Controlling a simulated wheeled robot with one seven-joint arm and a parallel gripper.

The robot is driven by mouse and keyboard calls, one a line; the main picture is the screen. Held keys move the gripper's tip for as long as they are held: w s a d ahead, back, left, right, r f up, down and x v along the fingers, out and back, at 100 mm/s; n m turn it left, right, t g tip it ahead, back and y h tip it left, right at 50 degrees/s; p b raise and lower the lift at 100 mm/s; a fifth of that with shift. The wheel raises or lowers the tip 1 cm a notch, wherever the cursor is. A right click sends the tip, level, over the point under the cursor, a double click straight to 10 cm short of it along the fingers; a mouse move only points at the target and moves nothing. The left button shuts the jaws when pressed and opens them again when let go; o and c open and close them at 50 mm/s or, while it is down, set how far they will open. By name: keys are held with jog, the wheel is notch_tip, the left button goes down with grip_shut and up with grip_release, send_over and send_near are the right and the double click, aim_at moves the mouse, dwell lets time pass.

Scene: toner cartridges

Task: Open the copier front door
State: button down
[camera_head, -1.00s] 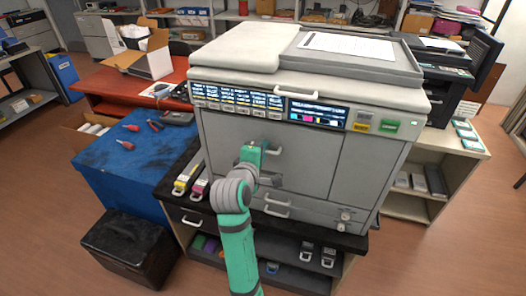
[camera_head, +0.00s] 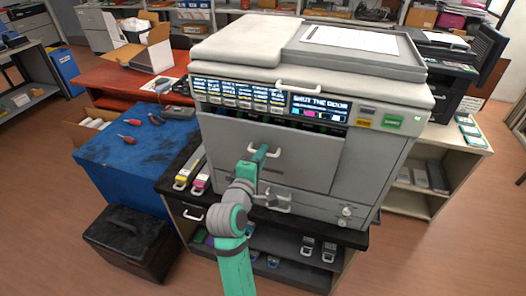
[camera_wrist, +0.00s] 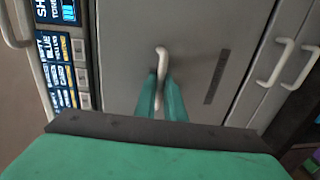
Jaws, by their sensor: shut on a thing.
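The copier (camera_head: 395,165) stands on a dark-topped stand. Its grey front door (camera_head: 305,155) is tilted outward at the top, with a dark gap under the control panel; its lower edge stays at the copier. My gripper (camera_head: 262,153) is at the door's front, its teal fingers shut on the door handle. In the wrist view the pale handle (camera_wrist: 161,54) runs between the fingertips (camera_wrist: 160,90), its lower part hidden by them.
Yellow and magenta cartridges (camera_head: 190,173) lie on the stand left of the copier. A drawer handle (camera_head: 275,197) sits below the door. A blue-topped table (camera_head: 130,150) with red-handled tools and a black box (camera_head: 130,241) are at the left. A shelf unit (camera_head: 450,145) stands at the right.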

jog(key=shift+s+f, duration=0.5)
jog(key=shift+f, duration=0.15)
jog(key=shift+s+a+f+t+h, duration=0.15)
jog(key=shift+s+a+f+t, duration=0.1)
jog(key=shift+s+t, duration=0.25)
jog(key=shift+s+a+f+t+h, duration=0.2)
jog(key=shift+s+t, duration=0.1)
jog(key=shift+s, duration=0.25)
jog(key=c, duration=1.5)
grip_release()
jog(key=shift+o, duration=0.7)
jog(key=shift+r, duration=0.25)
